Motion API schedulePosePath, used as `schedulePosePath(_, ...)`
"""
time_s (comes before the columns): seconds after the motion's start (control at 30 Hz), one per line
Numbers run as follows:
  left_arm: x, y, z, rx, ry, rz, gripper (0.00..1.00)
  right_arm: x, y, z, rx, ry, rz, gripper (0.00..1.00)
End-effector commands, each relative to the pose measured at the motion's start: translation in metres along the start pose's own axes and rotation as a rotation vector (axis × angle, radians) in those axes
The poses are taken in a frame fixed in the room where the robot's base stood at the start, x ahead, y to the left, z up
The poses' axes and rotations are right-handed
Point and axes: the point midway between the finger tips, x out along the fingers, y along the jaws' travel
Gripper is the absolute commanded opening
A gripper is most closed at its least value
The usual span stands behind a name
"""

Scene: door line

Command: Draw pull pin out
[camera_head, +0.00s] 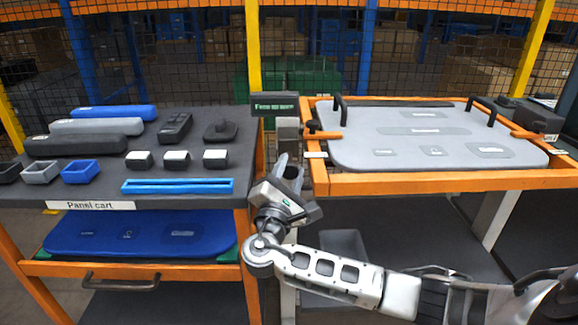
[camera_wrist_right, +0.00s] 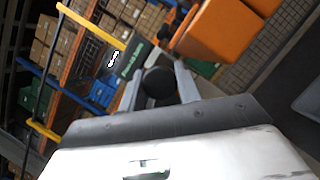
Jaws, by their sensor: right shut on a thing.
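My right gripper (camera_head: 290,168) reaches in from the lower right to the gap between the cart and the orange door fixture, at the fixture's left end. In the right wrist view, its two grey fingers (camera_wrist_right: 158,90) are shut on a round black knob (camera_wrist_right: 160,82), which looks like the head of the pull pin. The pin's shaft is hidden behind the knob, so I cannot tell how far it sits in its hole. In the head view the gripper covers the knob. My left gripper is not in view.
The orange fixture frame (camera_head: 420,181) holds a grey door panel (camera_head: 360,150) with black handles. A dark sign (camera_head: 274,105) stands behind the gripper. At left, the panel cart (camera_head: 80,185) carries bars, bins and small blocks, with a blue panel (camera_head: 140,238) below. Mesh fencing closes the back.

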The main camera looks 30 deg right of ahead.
Motion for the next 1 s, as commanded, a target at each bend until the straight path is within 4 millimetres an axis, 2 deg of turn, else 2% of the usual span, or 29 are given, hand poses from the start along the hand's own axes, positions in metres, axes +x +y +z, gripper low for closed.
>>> schedulePosePath(0.07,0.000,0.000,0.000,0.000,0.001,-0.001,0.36,-0.003,-0.001,-0.001,0.000,0.001,-0.002,0.00)
schedulePosePath(0.1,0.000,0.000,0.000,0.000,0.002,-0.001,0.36,-0.003,-0.002,-0.001,0.000,0.001,-0.002,0.44)
schedulePosePath(0.13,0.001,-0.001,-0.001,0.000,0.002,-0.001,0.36,-0.003,-0.002,-0.001,0.000,0.001,-0.002,0.53)
schedulePosePath(0.17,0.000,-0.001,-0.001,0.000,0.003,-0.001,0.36,-0.003,-0.001,-0.001,0.000,0.001,-0.002,0.55)
schedulePosePath(0.43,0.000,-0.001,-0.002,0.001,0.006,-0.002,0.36,-0.003,-0.001,-0.001,0.001,0.001,-0.001,0.55)
schedulePosePath(0.57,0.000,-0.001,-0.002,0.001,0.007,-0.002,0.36,-0.012,-0.002,-0.002,0.001,0.004,-0.002,0.55)
schedulePosePath(0.67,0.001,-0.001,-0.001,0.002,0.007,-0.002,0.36,-0.028,-0.002,-0.002,0.003,0.006,-0.002,0.55)
schedulePosePath(1.0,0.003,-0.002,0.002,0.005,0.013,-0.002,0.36,-0.110,-0.002,-0.002,0.003,0.007,-0.004,0.55)
